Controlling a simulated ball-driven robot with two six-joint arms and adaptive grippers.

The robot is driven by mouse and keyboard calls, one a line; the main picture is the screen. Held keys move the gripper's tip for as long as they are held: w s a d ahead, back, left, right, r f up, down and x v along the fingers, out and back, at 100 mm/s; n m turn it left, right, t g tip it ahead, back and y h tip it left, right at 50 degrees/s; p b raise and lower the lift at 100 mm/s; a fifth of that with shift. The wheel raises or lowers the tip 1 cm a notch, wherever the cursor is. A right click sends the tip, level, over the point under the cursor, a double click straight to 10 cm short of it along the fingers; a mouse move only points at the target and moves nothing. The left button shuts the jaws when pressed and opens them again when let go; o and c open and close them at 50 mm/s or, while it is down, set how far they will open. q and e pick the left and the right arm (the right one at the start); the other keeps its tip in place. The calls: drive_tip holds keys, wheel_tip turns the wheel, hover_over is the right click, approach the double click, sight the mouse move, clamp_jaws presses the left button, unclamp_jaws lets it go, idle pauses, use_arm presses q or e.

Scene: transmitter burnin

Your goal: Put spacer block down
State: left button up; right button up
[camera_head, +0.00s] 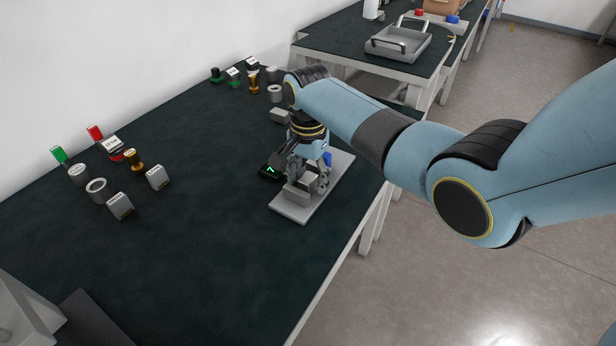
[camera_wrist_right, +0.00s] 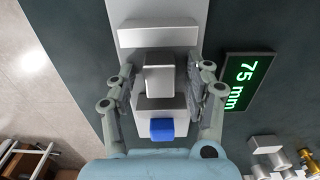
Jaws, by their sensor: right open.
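A light grey block (camera_wrist_right: 159,75), which looks like the spacer block, sits on a grey measuring fixture (camera_head: 295,208). In the right wrist view it lies between a light grey bar (camera_wrist_right: 158,33) and a grey part with a blue end (camera_wrist_right: 162,130). My right gripper (camera_head: 307,184) is over the fixture, pointing down. In the right wrist view its fingers (camera_wrist_right: 162,94) are spread on both sides of the block, with gaps visible. The fingers partly hide the block in the head view. My left gripper is not in view.
A display (camera_wrist_right: 243,85) reading "75 mm" stands beside the fixture. Blocks (camera_head: 121,206), rings (camera_head: 97,189) and coloured parts stand at the left of the dark table (camera_head: 190,270); more stand at the back. A grey tray (camera_head: 398,43) is on a farther table. The table's near middle is clear.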

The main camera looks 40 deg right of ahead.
sight(308, 177)
wheel_tip(308, 177, up, 12)
drive_tip(key=shift+r+p, duration=0.15)
drive_tip(key=shift+p, duration=0.3)
idle(0.4)
